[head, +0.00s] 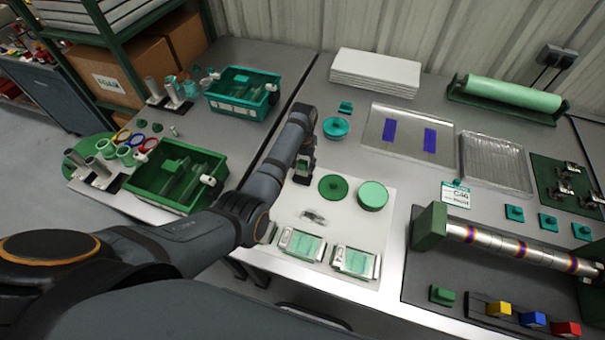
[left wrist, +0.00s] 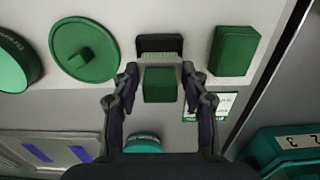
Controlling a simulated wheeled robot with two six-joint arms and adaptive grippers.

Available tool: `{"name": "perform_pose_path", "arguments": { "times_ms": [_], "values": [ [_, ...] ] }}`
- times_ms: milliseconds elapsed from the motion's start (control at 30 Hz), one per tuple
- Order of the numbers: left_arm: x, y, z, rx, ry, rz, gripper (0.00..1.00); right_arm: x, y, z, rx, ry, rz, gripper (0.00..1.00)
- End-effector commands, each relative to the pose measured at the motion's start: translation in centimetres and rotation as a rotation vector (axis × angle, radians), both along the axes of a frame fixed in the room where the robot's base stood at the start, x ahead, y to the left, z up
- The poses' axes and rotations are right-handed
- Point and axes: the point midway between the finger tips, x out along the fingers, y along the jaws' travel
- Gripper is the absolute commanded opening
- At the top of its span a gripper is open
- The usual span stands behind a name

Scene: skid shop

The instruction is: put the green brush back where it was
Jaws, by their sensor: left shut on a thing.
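The green brush (left wrist: 160,86) sits between the two fingers of my left gripper (left wrist: 160,72) in the left wrist view. A dark strip with pale bristles (left wrist: 160,46) shows just beyond the green part. In the head view my left gripper (head: 303,172) is shut on the brush above or on the white mat (head: 290,205), left of a dark green disc (head: 333,188). I cannot tell whether the brush touches the mat. A separate green block (left wrist: 233,51) lies to the right in the wrist view. My right gripper is not in view.
A pale green round tub (head: 372,195) stands beside the disc. A teal disc (head: 335,127) lies behind the gripper. A small card (left wrist: 212,104) lies near the fingers. Green bins (head: 178,174) stand left, and two silver-framed pieces (head: 355,261) lie at the mat's front.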

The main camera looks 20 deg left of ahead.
Motion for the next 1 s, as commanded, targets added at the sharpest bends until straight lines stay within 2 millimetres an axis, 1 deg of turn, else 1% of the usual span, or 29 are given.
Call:
{"name": "perform_pose_path", "arguments": {
  "times_ms": [33,100,133,300,533,567,700,1000],
  "values": [
    [-0.1,0.0,-2.1,0.000,0.002,0.000,0.10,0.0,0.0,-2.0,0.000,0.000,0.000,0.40],
    [-0.1,0.0,-3.2,0.000,0.002,0.000,0.10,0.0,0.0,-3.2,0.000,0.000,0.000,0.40],
    [-0.1,0.0,-3.5,0.000,0.001,0.000,0.10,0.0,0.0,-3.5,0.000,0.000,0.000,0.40],
    [-0.1,0.0,-3.1,0.000,0.001,0.000,0.10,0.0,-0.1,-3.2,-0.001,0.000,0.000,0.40],
    [-0.2,0.0,-3.5,0.000,0.003,0.000,0.10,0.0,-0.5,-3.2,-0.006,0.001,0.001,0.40],
    [-0.2,0.0,-3.4,0.000,0.002,0.000,0.48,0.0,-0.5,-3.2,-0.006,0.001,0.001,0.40],
    [-0.2,0.0,-3.4,0.000,0.002,0.000,0.67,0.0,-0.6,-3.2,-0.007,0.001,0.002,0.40],
    [-0.2,0.0,-3.3,0.000,0.002,0.000,0.67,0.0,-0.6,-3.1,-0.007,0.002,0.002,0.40]
  ]
}}
